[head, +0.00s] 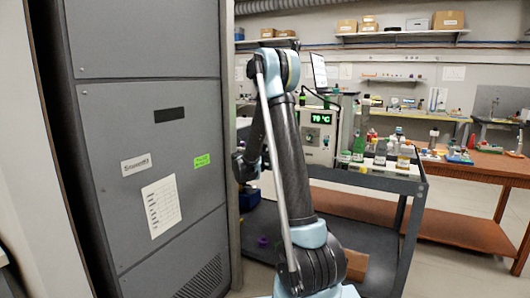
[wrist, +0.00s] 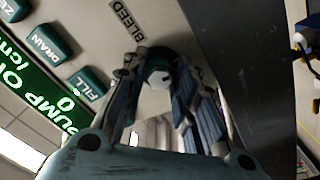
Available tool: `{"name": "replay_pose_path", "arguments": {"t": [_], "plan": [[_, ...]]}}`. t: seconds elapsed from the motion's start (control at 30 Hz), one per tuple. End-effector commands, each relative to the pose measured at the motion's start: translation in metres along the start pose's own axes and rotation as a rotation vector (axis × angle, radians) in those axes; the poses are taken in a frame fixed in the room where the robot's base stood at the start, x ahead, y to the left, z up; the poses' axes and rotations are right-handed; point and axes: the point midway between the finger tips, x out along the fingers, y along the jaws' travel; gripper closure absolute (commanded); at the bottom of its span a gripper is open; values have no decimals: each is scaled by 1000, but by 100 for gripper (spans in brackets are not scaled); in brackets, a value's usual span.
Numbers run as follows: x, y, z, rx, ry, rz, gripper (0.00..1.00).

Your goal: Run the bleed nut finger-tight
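In the wrist view the bleed nut (wrist: 160,79), dark teal with a pale centre, sits on the machine's light panel just below the BLEED label (wrist: 127,24). My gripper (wrist: 161,70) has one blue-grey finger on each side of the nut. The fingers lean in toward each other and appear to touch its sides. The fingers partly cover the nut, so its seating against the panel is hidden. In the head view my arm reaches toward the machine beside the cart; my gripper and the nut cannot be made out there.
The panel has ZERO, DRAIN (wrist: 47,42) and FILL (wrist: 88,84) buttons and a green display (wrist: 35,105). In the head view a tall grey cabinet (head: 130,120) stands close on the left. A dark cart (head: 375,178) carries several bottles, with a wooden bench (head: 480,165) behind it.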

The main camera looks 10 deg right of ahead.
Motion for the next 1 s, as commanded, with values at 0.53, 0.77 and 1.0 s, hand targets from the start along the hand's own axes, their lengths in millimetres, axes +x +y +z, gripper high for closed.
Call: {"name": "replay_pose_path", "arguments": {"t": [0.53,0.77,1.0], "plan": [[-1,-3,0,-133,1,-6,97],[-1,-3,-1,-132,2,-7,64],[-1,-2,0,-133,1,-4,64]]}}
